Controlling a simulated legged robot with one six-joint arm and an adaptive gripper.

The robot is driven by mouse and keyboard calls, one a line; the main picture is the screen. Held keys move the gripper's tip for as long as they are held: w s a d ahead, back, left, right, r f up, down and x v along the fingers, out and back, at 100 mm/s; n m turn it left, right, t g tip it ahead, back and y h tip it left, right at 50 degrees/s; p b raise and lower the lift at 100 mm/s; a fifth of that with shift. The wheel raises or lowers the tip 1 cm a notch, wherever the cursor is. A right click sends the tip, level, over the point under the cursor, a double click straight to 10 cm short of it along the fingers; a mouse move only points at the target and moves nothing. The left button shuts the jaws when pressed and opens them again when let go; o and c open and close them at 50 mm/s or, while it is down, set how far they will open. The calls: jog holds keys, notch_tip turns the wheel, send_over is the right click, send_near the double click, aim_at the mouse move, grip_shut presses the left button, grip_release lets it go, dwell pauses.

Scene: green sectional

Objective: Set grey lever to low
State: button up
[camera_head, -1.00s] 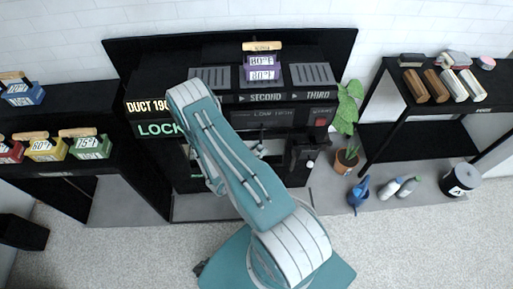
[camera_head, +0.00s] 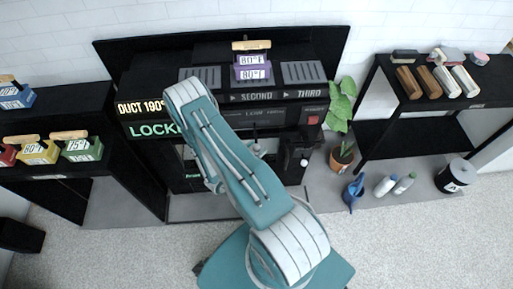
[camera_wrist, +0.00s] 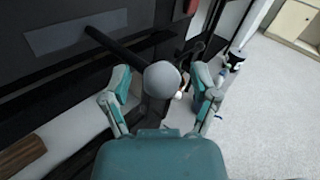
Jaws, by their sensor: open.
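The grey lever shows in the wrist view as a round grey knob (camera_wrist: 162,80) on a black shaft that runs to the upper left, toward a grey plate on the dark panel. My gripper (camera_wrist: 161,88) is open, with one teal finger on each side of the knob. Gaps show between knob and fingers, so it does not look gripped. In the head view a small pale knob (camera_head: 257,149) stands just right of my arm, below the faint low/high label (camera_head: 264,113). My arm hides the gripper there.
The black machine (camera_head: 150,80) carries a purple block (camera_head: 252,67) on top and a red button (camera_head: 313,120) at right. A black handle piece (camera_head: 297,153) stands right of the pale knob. A potted plant (camera_head: 342,110), bottles and a side table stand further right.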

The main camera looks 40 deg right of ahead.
jog(key=shift+a, duration=0.1)
jog(key=a, duration=1.2)
jog(key=shift+s, duration=0.2)
